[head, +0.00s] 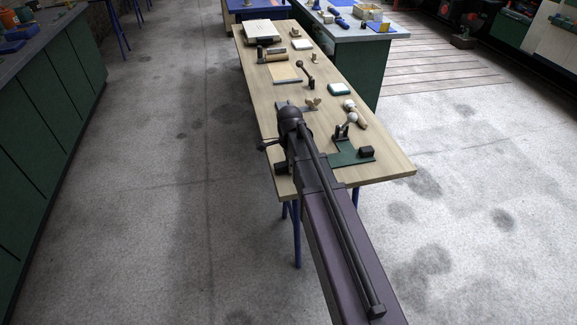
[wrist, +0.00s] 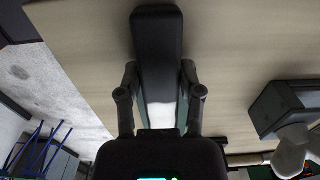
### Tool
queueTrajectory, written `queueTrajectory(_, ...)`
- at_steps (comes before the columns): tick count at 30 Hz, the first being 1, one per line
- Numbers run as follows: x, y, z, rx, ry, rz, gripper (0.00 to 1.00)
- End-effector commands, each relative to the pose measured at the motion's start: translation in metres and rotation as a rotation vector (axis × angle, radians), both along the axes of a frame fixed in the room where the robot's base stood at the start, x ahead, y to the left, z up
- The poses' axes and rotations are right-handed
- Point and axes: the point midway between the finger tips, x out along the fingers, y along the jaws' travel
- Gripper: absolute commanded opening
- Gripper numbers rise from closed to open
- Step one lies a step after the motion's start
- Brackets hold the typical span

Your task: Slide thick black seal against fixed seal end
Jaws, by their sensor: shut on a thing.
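My gripper (wrist: 160,82) is shut on a long black piece (wrist: 158,45) with a rounded far end, which looks like the thick black seal. The piece lies between the two fingers and points away from my wrist, over the pale wooden table top. A light strip shows beneath it between the fingers. A dark block (wrist: 283,103) stands apart to the right in the wrist view; I cannot tell whether it is the fixed seal end. In the head view a small black block (head: 366,152) sits on a green plate (head: 345,158). My arm hides the held piece there.
Green cabinets (head: 45,95) line the left.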

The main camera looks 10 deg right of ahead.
Motion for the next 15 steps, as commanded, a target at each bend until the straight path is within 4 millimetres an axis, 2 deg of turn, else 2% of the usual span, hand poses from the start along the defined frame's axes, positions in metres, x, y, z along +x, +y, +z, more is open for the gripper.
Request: queueTrajectory(15,-0.0003,-0.0053,-0.0013,-0.008,0.001,-0.003,0.0)
